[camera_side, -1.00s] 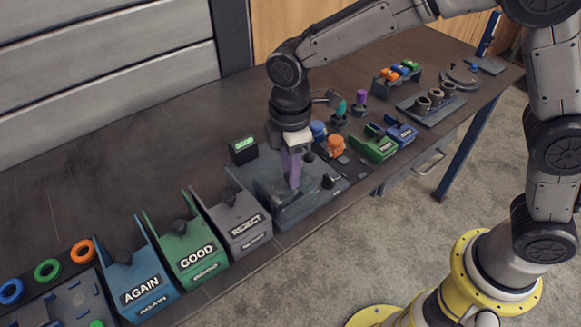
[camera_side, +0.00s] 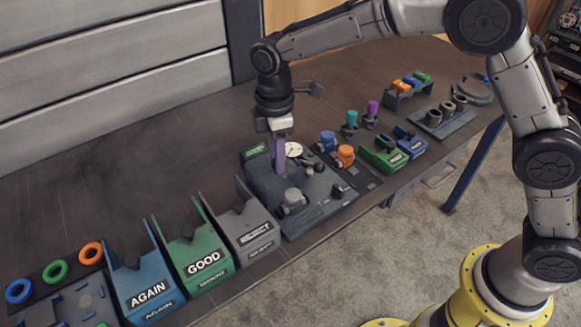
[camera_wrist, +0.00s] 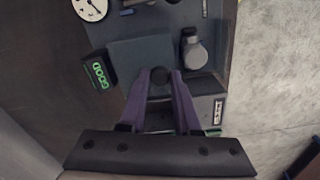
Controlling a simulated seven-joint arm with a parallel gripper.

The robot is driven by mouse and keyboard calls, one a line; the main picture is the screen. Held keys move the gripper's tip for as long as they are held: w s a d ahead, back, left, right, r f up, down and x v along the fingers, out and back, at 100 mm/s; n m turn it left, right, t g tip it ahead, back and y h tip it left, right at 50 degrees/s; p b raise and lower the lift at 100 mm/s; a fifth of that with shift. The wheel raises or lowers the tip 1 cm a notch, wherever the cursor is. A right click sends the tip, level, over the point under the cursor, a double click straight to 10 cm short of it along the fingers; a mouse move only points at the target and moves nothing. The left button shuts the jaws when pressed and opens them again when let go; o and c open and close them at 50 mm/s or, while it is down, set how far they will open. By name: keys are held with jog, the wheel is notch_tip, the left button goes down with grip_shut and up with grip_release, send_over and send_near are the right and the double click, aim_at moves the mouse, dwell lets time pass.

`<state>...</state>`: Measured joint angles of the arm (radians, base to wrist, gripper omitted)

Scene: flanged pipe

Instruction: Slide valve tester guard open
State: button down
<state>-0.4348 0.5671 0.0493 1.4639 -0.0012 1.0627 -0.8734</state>
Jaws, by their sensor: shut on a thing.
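The valve tester (camera_side: 318,205) is a dark grey block on the bench in the side view. Its guard is a flat dark slab (camera_wrist: 140,55) with a dark knob (camera_wrist: 159,78) in the wrist view. My gripper (camera_wrist: 160,75) has its purple fingers shut on the guard knob; it also shows in the side view (camera_side: 281,171), over the tester's back left part. A grey valve (camera_side: 292,201) sits uncovered on the tester, beside the guard; it also shows in the wrist view (camera_wrist: 194,50). A white dial gauge (camera_side: 294,149) is uncovered. The fingers hide part of the guard.
A display reading GOOD (camera_wrist: 98,75) stands close beside the guard. REJECT (camera_side: 247,232), GOOD (camera_side: 203,258) and AGAIN (camera_side: 145,285) bins stand left of the tester. Blue (camera_side: 327,141) and orange (camera_side: 345,154) parts stand to its right. Bare bench lies behind.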

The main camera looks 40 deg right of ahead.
jog(key=shift+w+r, duration=0.15)
jog(key=shift+w, duration=0.5)
jog(key=c, duration=0.6)
grip_release()
jog(key=shift+s, duration=0.1)
notch_tip(320, 180, up, 14)
jog(key=shift+f, duration=0.15)
jog(key=s+d, duration=0.2)
jog(key=s, duration=0.3)
jog(key=s+d, duration=0.2)
jog(key=s, duration=0.2)
jog(key=s+d, duration=0.2)
jog(key=s, duration=0.3)
jog(key=shift+s+d, duration=0.3)
